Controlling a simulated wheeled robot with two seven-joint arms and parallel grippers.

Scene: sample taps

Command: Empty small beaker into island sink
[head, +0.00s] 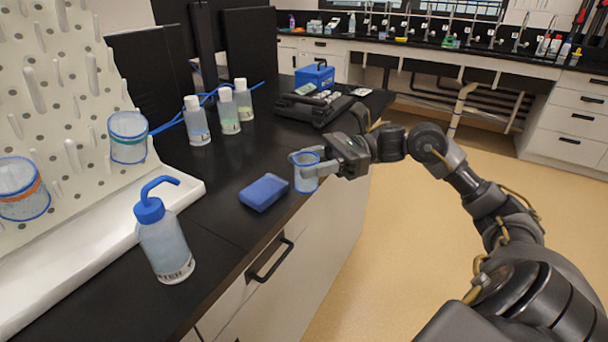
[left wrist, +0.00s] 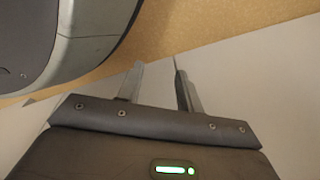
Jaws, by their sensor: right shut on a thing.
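The small beaker (head: 304,181), clear with a blue rim, is upright at the front edge of the black island counter (head: 215,228). My right gripper (head: 318,170) is shut on it from the right. Whether the beaker touches the counter, and what it contains, is hard to tell. My left gripper (left wrist: 158,80) shows only in the left wrist view, with its two fingers apart and nothing between them. I see no island sink basin in the head view.
A blue sponge (head: 264,192) lies left of the beaker. A wash bottle (head: 162,235), several capped bottles (head: 229,110) and a black case (head: 310,107) stand on the counter. A white peg rack (head: 75,75) holds blue-rimmed beakers (head: 128,150). The floor at right is clear.

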